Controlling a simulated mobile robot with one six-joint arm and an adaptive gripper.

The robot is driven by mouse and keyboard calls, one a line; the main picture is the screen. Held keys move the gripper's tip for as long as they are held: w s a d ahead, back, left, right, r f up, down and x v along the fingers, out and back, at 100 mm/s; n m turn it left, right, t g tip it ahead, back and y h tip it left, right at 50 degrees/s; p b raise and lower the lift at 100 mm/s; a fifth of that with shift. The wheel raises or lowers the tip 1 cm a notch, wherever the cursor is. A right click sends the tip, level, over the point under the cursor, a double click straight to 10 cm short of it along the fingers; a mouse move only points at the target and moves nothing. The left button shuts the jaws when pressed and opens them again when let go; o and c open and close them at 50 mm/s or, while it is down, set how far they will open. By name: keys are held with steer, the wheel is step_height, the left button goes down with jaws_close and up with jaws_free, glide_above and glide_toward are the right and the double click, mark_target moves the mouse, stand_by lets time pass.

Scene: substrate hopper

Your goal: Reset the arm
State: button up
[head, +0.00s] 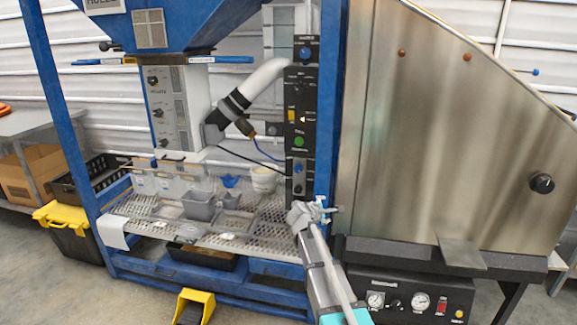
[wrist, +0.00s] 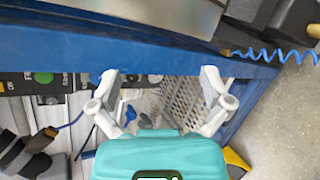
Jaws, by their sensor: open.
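My gripper (head: 316,211) is at the right front of the blue hopper frame, close to its right blue post (head: 328,170). In the wrist view my gripper (wrist: 157,84) shows two grey fingers spread wide apart with nothing between them. The blue post also shows in the wrist view (wrist: 150,52), beyond the fingertips. I cannot tell how much of a gap there is between fingers and post. My arm reaches up from the bottom of the head view.
The perforated shelf (head: 140,208) holds grey bins (head: 200,205) and a white bowl (head: 265,178). A black control panel (head: 301,120) is beside the post. A steel cabinet (head: 450,130) stands at right. A yellow pedal (head: 195,305) is on the floor.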

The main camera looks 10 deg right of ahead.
steer(key=s+a+f+m+g+y, duration=0.25)
steer(key=s+f+m, duration=0.2)
steer(key=s, duration=0.65)
steer(key=s+a+f+m+g+y, duration=0.1)
steer(key=s+f+m+g+y, duration=0.4)
steer(key=s, duration=0.6)
steer(key=s+a+f+m+g+y, duration=0.1)
steer(key=s+f+m+g, duration=0.15)
steer(key=s+m, duration=0.65)
step_height(320, 180, up, 17)
steer(key=s+n+p, duration=0.2)
steer(key=p, duration=1.4)
steer(key=shift+s+a+n, duration=0.15)
steer(key=shift+n, duration=0.2)
steer(key=shift+f, duration=0.1)
